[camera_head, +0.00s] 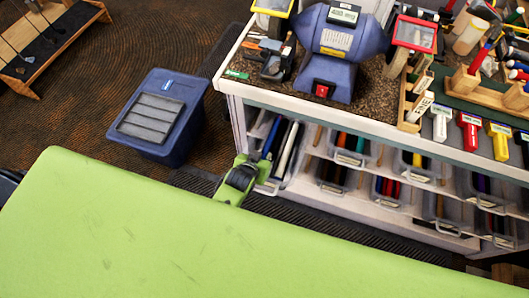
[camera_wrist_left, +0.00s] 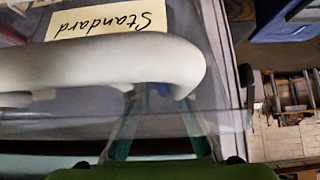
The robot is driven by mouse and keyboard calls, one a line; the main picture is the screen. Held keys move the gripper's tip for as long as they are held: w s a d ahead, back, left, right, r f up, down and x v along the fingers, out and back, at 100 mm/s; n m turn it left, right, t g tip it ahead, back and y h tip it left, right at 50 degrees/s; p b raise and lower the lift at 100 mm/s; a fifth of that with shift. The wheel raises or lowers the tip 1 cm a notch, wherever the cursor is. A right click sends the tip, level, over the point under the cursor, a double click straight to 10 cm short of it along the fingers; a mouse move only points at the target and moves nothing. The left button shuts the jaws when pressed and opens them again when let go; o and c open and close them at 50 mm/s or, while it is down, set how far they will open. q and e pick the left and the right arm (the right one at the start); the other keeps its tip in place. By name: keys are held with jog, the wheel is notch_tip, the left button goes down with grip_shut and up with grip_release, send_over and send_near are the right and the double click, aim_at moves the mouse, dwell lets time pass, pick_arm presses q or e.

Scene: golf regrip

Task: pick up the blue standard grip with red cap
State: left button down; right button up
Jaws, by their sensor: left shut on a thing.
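My left gripper (camera_head: 255,167) reaches into the leftmost clear bin on the upper shelf of the workbench. In the left wrist view its two fingers (camera_wrist_left: 158,98) close on a small bit of blue, the blue grip (camera_wrist_left: 163,90), mostly hidden behind a thick white grip (camera_wrist_left: 110,62). In the head view the blue grip (camera_head: 271,137) stands tilted in the bin, beside a dark one and the white grip (camera_head: 288,150). I see no red cap on it. My right gripper is out of view.
The bin's label (camera_wrist_left: 108,20) reads "Standard". Other bins of coloured grips (camera_head: 350,142) fill the shelves to the right. A blue grinder (camera_head: 345,40) stands on the bench top. A blue lidded bin (camera_head: 158,115) stands on the floor at left.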

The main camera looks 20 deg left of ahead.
pick_arm(q)
notch_tip(320, 180, up, 10)
jog(key=shift+f, duration=0.15)
dwell(0.3)
jog(key=r+p, duration=0.1)
jog(key=p, duration=0.1)
jog(key=r+p, duration=0.4)
jog(key=shift+w+r, duration=0.15)
jog(key=shift+w, duration=0.1)
dwell(0.3)
